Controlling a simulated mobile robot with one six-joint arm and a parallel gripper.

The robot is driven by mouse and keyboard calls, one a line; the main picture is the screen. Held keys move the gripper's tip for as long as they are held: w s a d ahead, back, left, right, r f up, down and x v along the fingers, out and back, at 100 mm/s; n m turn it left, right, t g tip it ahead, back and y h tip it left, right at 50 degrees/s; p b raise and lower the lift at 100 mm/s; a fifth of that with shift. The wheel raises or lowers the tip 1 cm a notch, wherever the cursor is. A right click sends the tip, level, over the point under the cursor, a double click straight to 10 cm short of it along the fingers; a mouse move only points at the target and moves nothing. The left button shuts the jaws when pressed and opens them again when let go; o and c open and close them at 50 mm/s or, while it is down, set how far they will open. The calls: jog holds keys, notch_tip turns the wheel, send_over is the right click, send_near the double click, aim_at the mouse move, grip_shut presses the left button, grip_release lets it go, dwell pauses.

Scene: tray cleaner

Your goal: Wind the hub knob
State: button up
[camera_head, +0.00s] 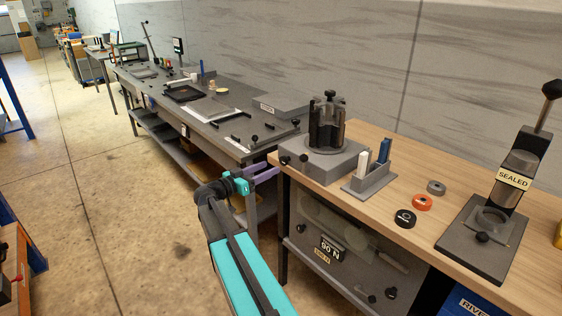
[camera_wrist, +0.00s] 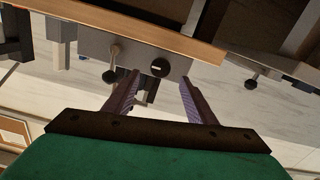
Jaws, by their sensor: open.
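On the near wooden bench, a grey block (camera_head: 318,160) carries a dark fluted hub (camera_head: 326,125) with a small black knob (camera_head: 330,95) on top. Two dark knobs (camera_head: 303,158) sit on the block's front and left side. I cannot tell for sure which of these is the hub knob. My gripper (camera_head: 264,176) is open, left of the bench edge and lower than the hub. In the wrist view, the grey block (camera_wrist: 95,44) appears upside down beyond my open fingers (camera_wrist: 159,82), with a round black knob (camera_wrist: 160,67) between them and a ball-ended lever (camera_wrist: 110,75) beside the left finger. The jaws look empty.
Right of the block stand a grey holder (camera_head: 369,181) with white and blue pieces, several small rings (camera_head: 422,202) and a press labelled SEALED (camera_head: 484,235). A long dark workbench (camera_head: 215,130) runs behind on the left. The floor (camera_head: 120,190) at left is clear.

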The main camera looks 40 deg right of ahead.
aim_at(282, 162)
jog(key=d, duration=0.2)
jog(key=d+p, duration=0.1)
jog(key=d, duration=0.3)
jog(key=shift+s+d, duration=0.2)
jog(key=shift+s, duration=0.05)
